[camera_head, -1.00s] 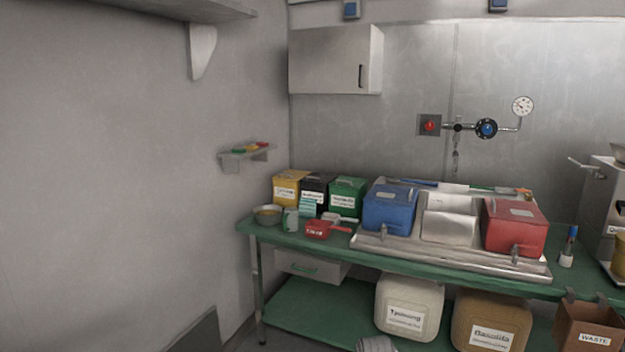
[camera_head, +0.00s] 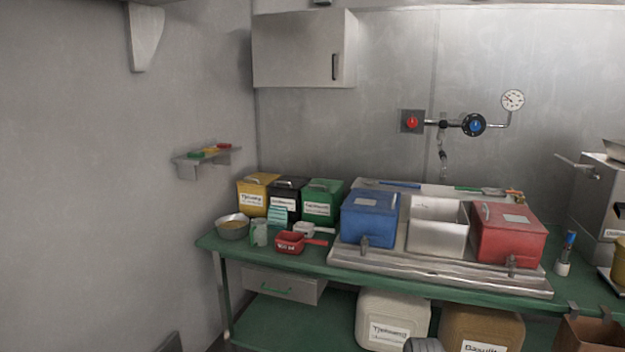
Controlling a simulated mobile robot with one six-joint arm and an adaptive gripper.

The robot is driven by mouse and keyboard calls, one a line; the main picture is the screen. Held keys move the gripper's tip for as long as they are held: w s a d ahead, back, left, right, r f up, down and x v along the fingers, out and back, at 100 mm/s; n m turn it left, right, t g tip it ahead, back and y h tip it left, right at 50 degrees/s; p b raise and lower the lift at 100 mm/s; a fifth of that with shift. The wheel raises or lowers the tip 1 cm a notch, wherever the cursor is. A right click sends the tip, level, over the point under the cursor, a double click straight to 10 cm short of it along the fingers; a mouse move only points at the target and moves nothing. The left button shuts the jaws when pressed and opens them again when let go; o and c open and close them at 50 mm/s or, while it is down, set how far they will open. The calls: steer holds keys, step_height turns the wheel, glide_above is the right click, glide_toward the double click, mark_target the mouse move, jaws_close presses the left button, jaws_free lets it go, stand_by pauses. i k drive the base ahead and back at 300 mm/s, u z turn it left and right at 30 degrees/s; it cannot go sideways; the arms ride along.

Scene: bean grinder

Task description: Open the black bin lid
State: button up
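The black bin (camera_head: 284,207) stands at the back left of the green table, between a yellow bin (camera_head: 252,200) and a green bin (camera_head: 321,209). Its black lid (camera_head: 289,183) looks shut, with a handle on top. A white label is on its front, and a small teal-striped item partly hides its lower front. My gripper is not in view.
A bowl (camera_head: 232,228), a pale cup (camera_head: 259,233) and red and white scoops (camera_head: 290,243) stand in front of the bins. A blue box (camera_head: 369,217) is to the right. A small wall shelf (camera_head: 207,157) juts out at left. Containers stand under the table (camera_head: 330,270).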

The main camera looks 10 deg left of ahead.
mark_target(294, 182)
steer(key=i, duration=1.25)
steer(key=u, duration=0.8)
